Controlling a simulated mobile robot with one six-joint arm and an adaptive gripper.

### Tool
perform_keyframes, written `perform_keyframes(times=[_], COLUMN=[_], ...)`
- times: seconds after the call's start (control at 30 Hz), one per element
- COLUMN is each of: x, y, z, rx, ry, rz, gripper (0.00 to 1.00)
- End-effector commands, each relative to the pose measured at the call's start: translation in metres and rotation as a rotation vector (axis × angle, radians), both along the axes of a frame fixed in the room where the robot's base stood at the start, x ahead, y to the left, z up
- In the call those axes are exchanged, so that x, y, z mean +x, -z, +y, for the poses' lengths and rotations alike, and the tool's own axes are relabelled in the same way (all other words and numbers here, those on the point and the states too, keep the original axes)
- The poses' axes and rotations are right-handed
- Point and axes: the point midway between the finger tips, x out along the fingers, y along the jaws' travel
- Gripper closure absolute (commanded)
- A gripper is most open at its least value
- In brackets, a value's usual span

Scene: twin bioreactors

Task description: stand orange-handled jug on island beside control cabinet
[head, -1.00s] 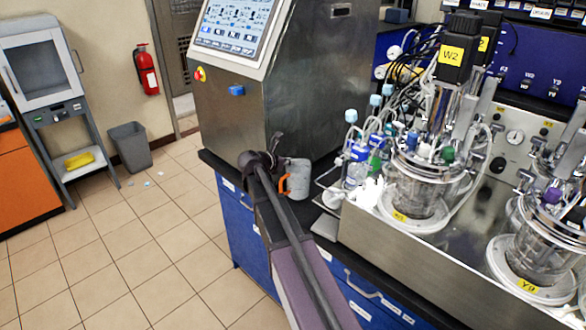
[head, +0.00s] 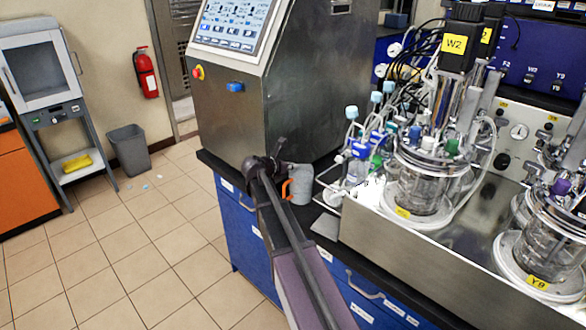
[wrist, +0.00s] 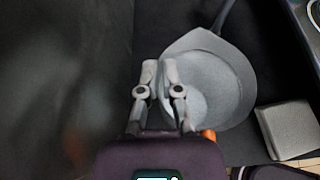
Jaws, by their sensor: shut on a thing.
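The grey jug (head: 300,184) with its orange handle (head: 285,188) is upright at the island's black top (head: 327,205), just right of the steel control cabinet (head: 262,112). Whether its base touches the top I cannot tell. In the wrist view the jug (wrist: 225,85) is seen from above, its inside looking empty, with a bit of the orange handle (wrist: 208,134) showing. My gripper (wrist: 167,75) is shut on the jug at its near left wall. In the head view my arm and wrist hide most of the fingers.
A small grey square block (head: 326,226) lies on the top just right of the jug; it also shows in the wrist view (wrist: 287,128). A steel tray (head: 400,245) with glass vessels and tubed bottles (head: 360,160) stands farther right. A narrow strip of bare top runs along the front edge.

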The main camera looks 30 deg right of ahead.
Motion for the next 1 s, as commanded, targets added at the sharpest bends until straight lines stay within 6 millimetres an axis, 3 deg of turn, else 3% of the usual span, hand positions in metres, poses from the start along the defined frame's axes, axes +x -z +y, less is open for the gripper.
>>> perform_keyframes(times=[0.13,0.27,0.3,0.73,1.0], x=[0.000,0.000,0.000,0.000,-0.007], y=[0.000,0.000,0.000,-0.001,-0.011], z=[0.000,0.000,0.000,0.001,0.019], rx=[-0.002,0.000,0.000,0.000,0.000], ry=[0.000,0.000,0.000,-0.001,-0.002], rz=[0.000,0.000,0.000,0.000,0.000], gripper=[1.00,0.61,0.57,0.57,0.57])
